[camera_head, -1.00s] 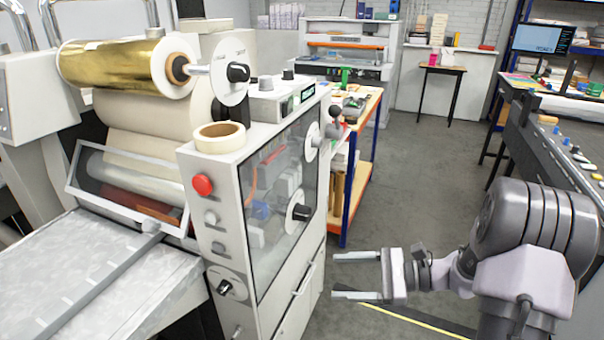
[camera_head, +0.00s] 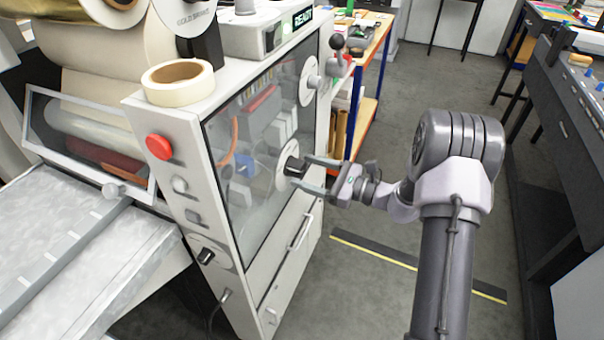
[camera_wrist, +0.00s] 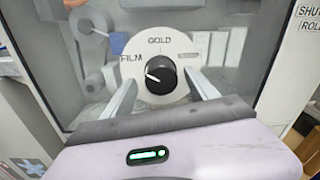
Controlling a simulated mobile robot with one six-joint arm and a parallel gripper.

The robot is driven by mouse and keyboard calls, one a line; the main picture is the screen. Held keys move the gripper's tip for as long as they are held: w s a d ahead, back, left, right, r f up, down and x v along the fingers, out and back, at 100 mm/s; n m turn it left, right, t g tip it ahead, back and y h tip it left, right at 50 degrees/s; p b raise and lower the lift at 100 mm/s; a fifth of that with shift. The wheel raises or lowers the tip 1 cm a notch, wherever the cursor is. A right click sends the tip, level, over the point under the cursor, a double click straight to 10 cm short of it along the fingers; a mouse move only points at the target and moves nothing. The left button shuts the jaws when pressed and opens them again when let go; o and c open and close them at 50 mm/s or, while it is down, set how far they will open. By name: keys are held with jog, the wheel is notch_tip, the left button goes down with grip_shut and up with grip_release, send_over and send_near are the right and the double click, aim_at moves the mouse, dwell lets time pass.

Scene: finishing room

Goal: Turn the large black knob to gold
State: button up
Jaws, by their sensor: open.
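The large black knob (camera_head: 295,167) sits on a white round dial (camera_head: 284,182) on the machine's clear front panel. In the wrist view the knob (camera_wrist: 160,74) has a white pointer line aimed up and left, toward the word FILM. GOLD is printed at the top of the dial (camera_wrist: 159,98); the label at the right is too blurred to read. My gripper (camera_head: 308,174) is open, its two fingers pointing at the dial. In the wrist view the fingers of my gripper (camera_wrist: 163,95) lie left and right of the knob, with gaps on both sides. Contact is not visible.
A red button (camera_head: 159,147) and a smaller black knob (camera_head: 206,256) are on the machine's left face. A tape roll (camera_head: 178,82) lies on top. A ball-ended lever (camera_head: 337,43) stands beyond the dial. Open floor (camera_head: 380,290) lies right of the machine.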

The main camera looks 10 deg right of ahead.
jog(key=shift+x, duration=1)
jog(key=shift+d, duration=0.1)
jog(key=c, duration=1.4)
jog(key=shift+r+m+p, duration=0.15)
jog(key=shift+m+p, duration=0.15)
jog(key=shift+r+m+p, duration=0.1)
jog(key=shift+m+p, duration=0.9)
jog(key=shift+p, duration=0.05)
jog(key=m+p, duration=0.6)
jog(key=m, duration=0.2)
jog(key=shift+w+m, duration=0.1)
jog(key=shift+m, duration=0.3)
jog(key=shift+p, duration=0.35)
